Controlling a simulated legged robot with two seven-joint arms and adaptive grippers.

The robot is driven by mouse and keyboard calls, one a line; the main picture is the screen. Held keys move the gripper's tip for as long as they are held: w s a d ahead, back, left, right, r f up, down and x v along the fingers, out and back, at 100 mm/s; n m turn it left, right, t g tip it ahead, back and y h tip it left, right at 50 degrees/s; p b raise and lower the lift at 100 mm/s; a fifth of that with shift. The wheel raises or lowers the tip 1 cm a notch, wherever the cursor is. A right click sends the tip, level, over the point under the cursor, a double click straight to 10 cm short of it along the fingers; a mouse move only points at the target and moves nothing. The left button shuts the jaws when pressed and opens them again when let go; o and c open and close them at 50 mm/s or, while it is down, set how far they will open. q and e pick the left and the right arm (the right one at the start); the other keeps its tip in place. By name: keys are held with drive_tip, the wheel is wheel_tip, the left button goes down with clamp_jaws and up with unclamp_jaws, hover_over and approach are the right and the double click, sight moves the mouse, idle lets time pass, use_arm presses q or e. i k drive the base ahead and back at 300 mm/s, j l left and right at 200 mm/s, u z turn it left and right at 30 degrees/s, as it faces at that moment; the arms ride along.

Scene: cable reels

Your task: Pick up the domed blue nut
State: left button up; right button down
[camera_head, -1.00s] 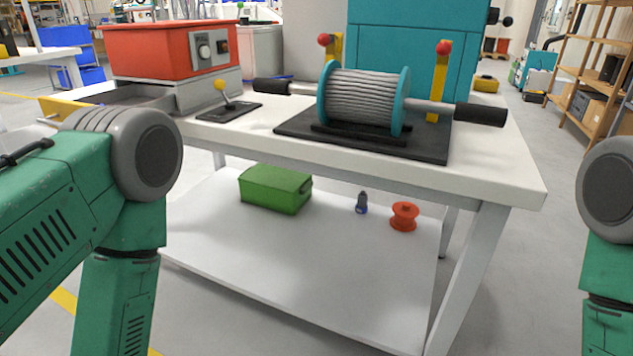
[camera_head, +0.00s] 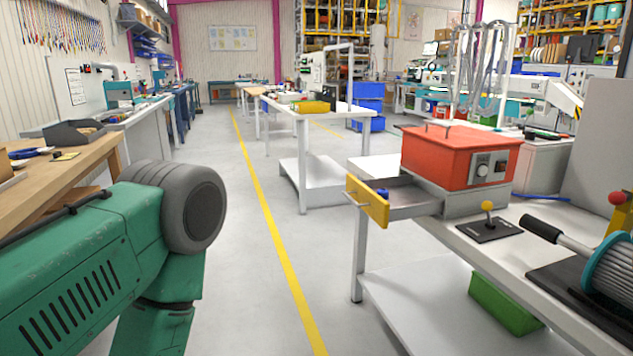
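A small blue object (camera_head: 382,193) shows in the open drawer (camera_head: 415,198) below the red machine. It may be the domed blue nut, but it is too small and too hidden by the drawer's yellow front (camera_head: 367,202) to be sure. My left arm comes in at the left of the head view, well away from the drawer. Its gripper is outside the picture. My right arm and gripper are not in view.
The red machine (camera_head: 455,158), a yellow-knobbed lever (camera_head: 488,222) and the cable reel (camera_head: 612,268) are on the white table. A green box (camera_head: 503,303) sits on its lower shelf. A wooden bench (camera_head: 60,178) stands at left. The floor between is clear.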

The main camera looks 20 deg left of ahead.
sight(382, 193)
drive_tip(key=i+u, duration=0.1)
drive_tip(key=i+j+z, duration=0.2)
drive_tip(key=i, duration=0.3)
drive_tip(key=i+j+z, duration=0.25)
drive_tip(key=i+j, duration=0.1)
drive_tip(key=i, duration=0.1)
